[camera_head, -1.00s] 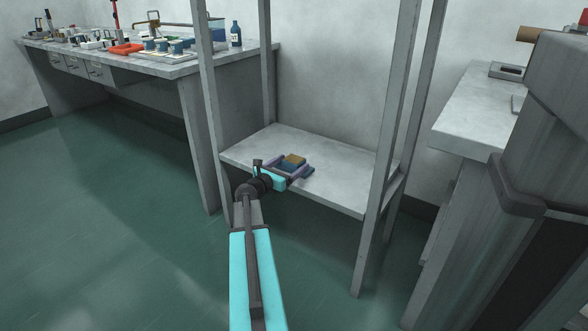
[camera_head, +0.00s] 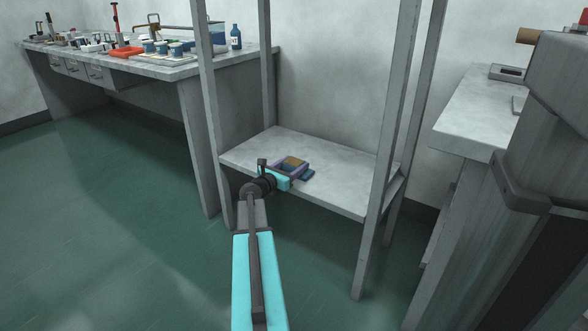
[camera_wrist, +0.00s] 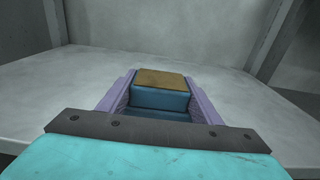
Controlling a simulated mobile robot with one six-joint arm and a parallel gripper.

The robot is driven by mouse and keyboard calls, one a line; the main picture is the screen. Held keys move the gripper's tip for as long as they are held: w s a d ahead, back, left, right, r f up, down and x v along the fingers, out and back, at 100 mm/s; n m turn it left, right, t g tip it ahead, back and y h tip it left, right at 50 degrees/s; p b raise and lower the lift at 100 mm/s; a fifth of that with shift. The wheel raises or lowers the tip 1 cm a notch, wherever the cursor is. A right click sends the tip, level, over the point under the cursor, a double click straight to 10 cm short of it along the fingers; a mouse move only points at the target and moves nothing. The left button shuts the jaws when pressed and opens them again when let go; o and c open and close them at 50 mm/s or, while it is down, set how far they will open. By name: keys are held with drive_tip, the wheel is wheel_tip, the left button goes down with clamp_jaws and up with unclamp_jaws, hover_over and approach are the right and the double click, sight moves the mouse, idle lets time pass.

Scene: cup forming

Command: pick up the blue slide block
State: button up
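The blue slide block (camera_wrist: 160,100) has a tan-gold top and rests on the low grey shelf (camera_head: 345,187). In the wrist view it lies straight ahead, between the two purple fingers of my gripper (camera_wrist: 161,92). The fingers are spread, one on each side of it; I cannot tell whether they touch it. In the head view the gold top of the block (camera_head: 293,162) shows between the fingers of my gripper (camera_head: 290,168), with a blue patch just right of them. The lower part of the block is partly hidden by the gripper.
The shelf's grey upright posts (camera_head: 388,130) stand at its corners, close to my arm. A left bench (camera_head: 190,68) carries bottles, cups and an orange tray. Another bench (camera_head: 475,115) stands at the right. The shelf around the block is mostly clear.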

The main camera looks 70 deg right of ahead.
sight(294, 161)
clamp_jaws()
drive_tip(key=shift+r, duration=0.15)
drive_tip(key=shift+r+p, duration=2.35)
drive_tip(key=shift+r, duration=2.65)
